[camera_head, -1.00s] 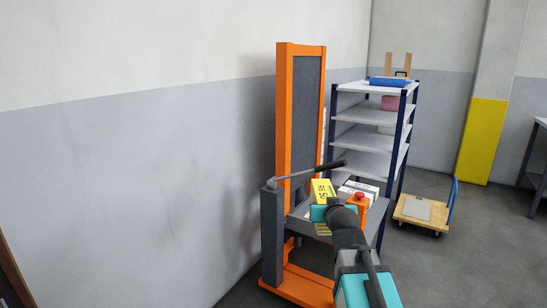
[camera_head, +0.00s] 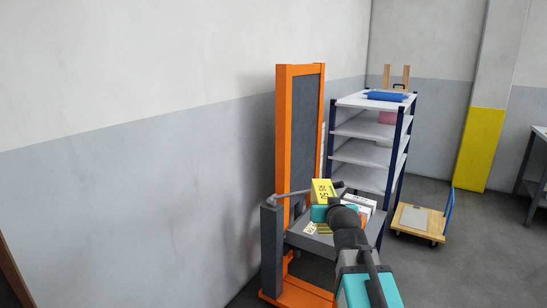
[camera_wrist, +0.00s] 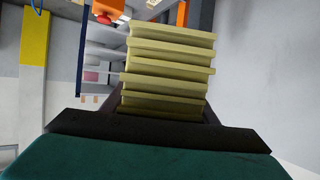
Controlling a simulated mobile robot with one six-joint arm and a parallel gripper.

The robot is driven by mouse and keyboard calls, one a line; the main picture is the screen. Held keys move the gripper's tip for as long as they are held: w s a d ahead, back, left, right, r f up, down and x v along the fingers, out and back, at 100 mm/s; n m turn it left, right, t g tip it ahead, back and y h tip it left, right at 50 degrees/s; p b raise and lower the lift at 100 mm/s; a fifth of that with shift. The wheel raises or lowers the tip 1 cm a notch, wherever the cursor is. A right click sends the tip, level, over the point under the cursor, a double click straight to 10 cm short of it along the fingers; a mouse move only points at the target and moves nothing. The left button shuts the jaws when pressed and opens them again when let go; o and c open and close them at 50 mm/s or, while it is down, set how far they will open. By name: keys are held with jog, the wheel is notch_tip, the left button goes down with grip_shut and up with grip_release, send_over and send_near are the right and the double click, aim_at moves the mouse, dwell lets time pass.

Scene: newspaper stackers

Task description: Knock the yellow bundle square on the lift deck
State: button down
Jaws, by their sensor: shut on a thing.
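The yellow bundle (camera_head: 323,190) has dark print on its top face and shows just beyond my gripper (camera_head: 320,212) in the head view. My gripper is shut on it. In the wrist view the bundle (camera_wrist: 167,70) is a stack of pale yellow layers between the dark fingers, with edges staggered rather than flush. The grey lift deck (camera_head: 305,240) is below, on an orange lift (camera_head: 282,150). The bundle appears held above the deck, but the arm hides its underside. A pale printed card (camera_head: 310,228) and a small yellow patch lie below the gripper.
A white bundle (camera_head: 358,202) is right of the yellow one. A lever (camera_head: 290,194) reaches across from a grey post (camera_head: 271,245). A shelf rack (camera_head: 365,150) stands behind, with a wooden trolley (camera_head: 415,220) to its right. An orange part (camera_wrist: 108,8) shows in the wrist view.

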jog(key=shift+r+p, duration=0.75)
jog(key=shift+r, duration=0.55)
jog(key=shift+f, duration=0.1)
jog(key=shift+a, duration=0.1)
notch_tip(320, 180, up, 17)
jog(key=p, duration=1.7)
jog(key=shift+s, duration=0.15)
